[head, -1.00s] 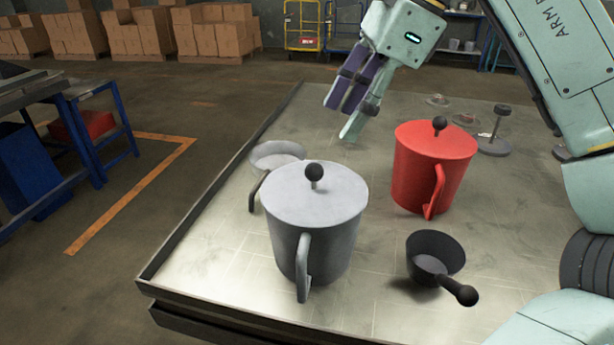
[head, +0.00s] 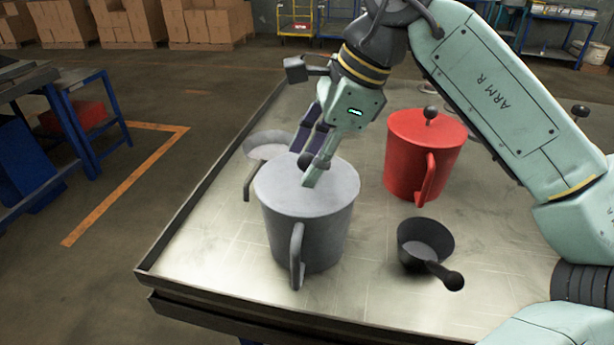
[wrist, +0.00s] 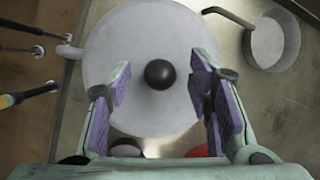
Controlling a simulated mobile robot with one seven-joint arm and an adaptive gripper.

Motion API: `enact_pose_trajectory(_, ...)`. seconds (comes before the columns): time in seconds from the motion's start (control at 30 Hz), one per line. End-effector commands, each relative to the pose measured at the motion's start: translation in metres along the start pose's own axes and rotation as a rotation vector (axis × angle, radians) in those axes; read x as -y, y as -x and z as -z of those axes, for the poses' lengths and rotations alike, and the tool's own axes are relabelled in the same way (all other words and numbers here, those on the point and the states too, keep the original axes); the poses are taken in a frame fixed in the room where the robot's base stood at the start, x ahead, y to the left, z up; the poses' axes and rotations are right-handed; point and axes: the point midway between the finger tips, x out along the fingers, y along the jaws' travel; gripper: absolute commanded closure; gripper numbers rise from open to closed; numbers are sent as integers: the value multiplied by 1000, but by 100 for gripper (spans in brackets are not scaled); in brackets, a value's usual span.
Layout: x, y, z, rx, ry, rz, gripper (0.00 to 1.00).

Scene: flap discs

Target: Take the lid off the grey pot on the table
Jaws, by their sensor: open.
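The grey pot (head: 300,240) stands upright near the front of the table, its handle facing the front. Its grey lid (head: 335,192) sits on top, with a round black knob (head: 305,161). My gripper (head: 305,168) points down over the lid and is open around the knob. In the wrist view, the open purple-padded fingers (wrist: 162,82) are on either side of the knob (wrist: 160,74), with a gap on both sides. The lid (wrist: 130,45) fills the middle there. In the head view, part of the knob and lid is behind the fingers.
A red lidded pot (head: 410,160) stands to the right. A dark ladle-like cup (head: 425,240) sits at front right. A pale shallow pan (head: 268,145) is behind the grey pot at left. The table (head: 210,250) is bare at front left.

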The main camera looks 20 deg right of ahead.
Motion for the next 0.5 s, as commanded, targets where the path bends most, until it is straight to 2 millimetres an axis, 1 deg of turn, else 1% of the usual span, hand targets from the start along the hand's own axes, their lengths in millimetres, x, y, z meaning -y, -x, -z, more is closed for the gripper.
enact_pose_trajectory(0.03,0,0,0,0,0,0,55)
enact_pose_trajectory(0.07,0,0,0,0,0,0,57)
enact_pose_trajectory(0.5,0,0,0,0,0,0,86)
